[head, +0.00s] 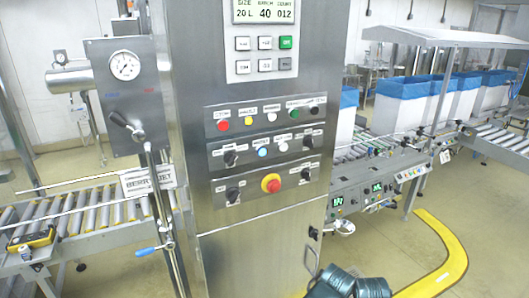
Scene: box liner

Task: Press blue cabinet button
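The steel cabinet (255,220) stands upright in the middle of the head view. The blue button (263,153) is a small round light-blue cap on the middle control strip of its front, between black rotary switches. Nothing covers it.
Above the blue button are red (223,125), yellow (249,121) and green (294,113) buttons; below is a red emergency stop (271,183). A gauge panel (126,90) and lever stand left. Roller conveyors (85,218) flank the cabinet; blue-lined boxes (400,105) stand right.

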